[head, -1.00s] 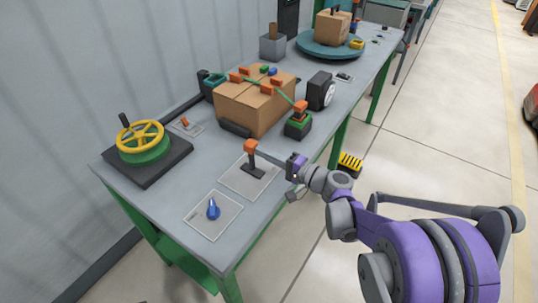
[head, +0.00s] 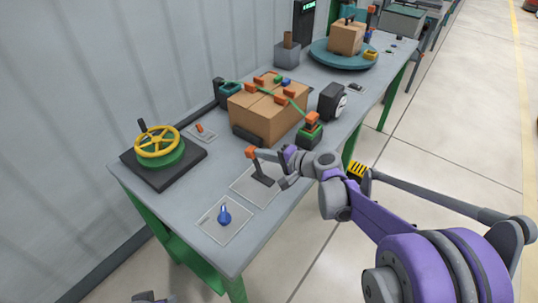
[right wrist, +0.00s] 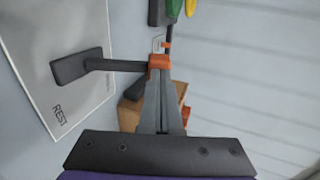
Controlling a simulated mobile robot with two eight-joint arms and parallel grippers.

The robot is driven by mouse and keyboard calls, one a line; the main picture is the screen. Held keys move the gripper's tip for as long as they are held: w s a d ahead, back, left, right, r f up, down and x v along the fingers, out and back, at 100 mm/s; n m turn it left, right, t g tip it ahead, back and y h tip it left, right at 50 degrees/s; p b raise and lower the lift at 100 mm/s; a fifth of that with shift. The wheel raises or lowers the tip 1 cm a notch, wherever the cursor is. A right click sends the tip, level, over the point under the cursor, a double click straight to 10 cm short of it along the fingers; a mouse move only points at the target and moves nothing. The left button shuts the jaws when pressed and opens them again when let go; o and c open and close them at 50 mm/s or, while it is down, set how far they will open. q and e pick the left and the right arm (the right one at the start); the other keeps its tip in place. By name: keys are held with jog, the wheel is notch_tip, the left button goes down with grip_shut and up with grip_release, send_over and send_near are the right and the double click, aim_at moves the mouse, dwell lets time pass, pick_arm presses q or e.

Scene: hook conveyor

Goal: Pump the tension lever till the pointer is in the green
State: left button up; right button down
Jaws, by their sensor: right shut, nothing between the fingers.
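The tension lever has a dark stem and an orange knob (head: 251,153); it stands on a pale plate (head: 243,190) near the table's front, leaning a little left. In the right wrist view the knob (right wrist: 159,62) is at my fingertips, with the stem running left to a dark foot beside the word REST. My right gripper (head: 258,153) is shut with nothing held, its tips at the knob; contact is unclear. The tension gauge (head: 331,101) is a black box with a white dial turned partly away; its pointer cannot be read. A bit of my left gripper (head: 152,298) shows at the bottom edge.
A strapped cardboard box (head: 255,110) stands behind the lever, with a green and black tool (head: 311,132) at its right. A blue knob (head: 224,215) is on a front plate. A yellow handwheel (head: 158,142) is at left, a turntable (head: 325,57) at the back.

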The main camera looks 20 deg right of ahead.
jog(key=shift+w+a, duration=0.45)
jog(key=shift+w, duration=0.05)
pick_arm(q)
jog(key=shift+s+d, duration=0.1)
jog(key=shift+s, duration=0.05)
pick_arm(e)
jog(key=shift+w+a, duration=0.1)
jog(key=shift+r, duration=0.1)
